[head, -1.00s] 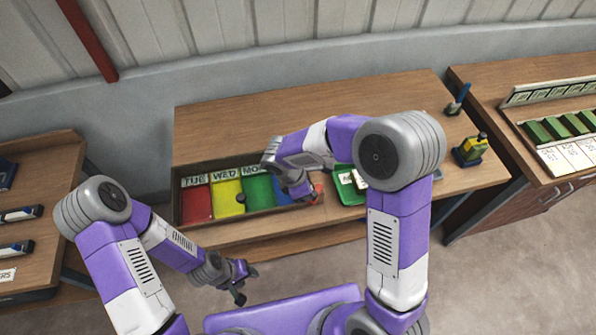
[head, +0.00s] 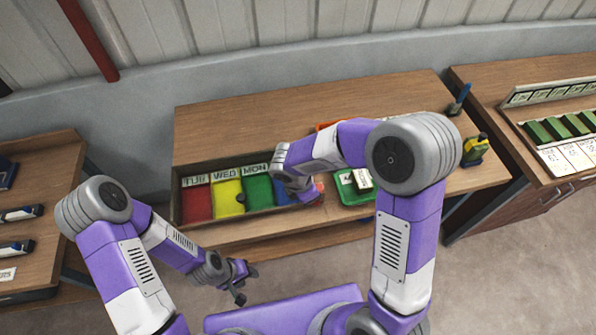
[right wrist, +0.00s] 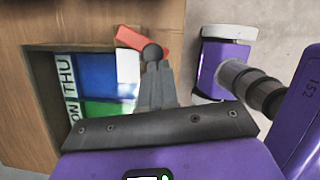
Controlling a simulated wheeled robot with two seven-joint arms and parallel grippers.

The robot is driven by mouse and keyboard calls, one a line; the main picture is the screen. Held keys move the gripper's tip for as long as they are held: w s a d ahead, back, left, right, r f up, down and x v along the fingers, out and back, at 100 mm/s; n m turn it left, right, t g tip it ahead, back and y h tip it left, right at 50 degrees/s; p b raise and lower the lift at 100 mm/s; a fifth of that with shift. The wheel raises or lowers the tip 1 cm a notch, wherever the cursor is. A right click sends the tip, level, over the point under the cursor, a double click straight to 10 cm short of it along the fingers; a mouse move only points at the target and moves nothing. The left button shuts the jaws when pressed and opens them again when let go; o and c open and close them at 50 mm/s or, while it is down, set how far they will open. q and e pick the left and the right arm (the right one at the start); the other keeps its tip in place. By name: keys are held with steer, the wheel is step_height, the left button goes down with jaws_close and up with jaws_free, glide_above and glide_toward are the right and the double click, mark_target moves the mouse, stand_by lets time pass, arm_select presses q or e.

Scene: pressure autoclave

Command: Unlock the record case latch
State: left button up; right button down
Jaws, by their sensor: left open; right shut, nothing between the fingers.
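The record case (head: 176,208) is a long open wooden box on the middle bench, with red, yellow, green and blue sections. A red latch piece (head: 320,188) shows at its right end; in the right wrist view the red latch (right wrist: 142,43) lies slantwise beyond the case's blue section. A dark round knob (right wrist: 152,52) shows at my right fingertips. My right gripper (head: 307,195) is shut with nothing held, close beside the latch; in the right wrist view its fingers (right wrist: 155,82) reach the knob, and contact is unclear. My left gripper (head: 241,281) is open and empty, in front of the bench.
A green tray (head: 350,196) with cards stands right of the case, partly hidden by my right arm. Side benches stand left and right.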

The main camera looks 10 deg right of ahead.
steer(key=shift+s+d+n+t, duration=0.3)
steer(key=shift+d+n, duration=0.2)
steer(key=shift+n, duration=0.4)
steer(key=shift+w, duration=0.1)
stand_by(0.5)
steer(key=shift+w+d, duration=0.35)
steer(key=shift+w, duration=0.2)
steer(key=shift+a, duration=0.35)
steer(key=a+f+p+v, duration=0.1)
steer(key=a+p+v, duration=0.1)
steer(key=v, duration=1)
steer(key=shift+s+a, duration=0.3)
steer(key=shift+a, duration=0.05)
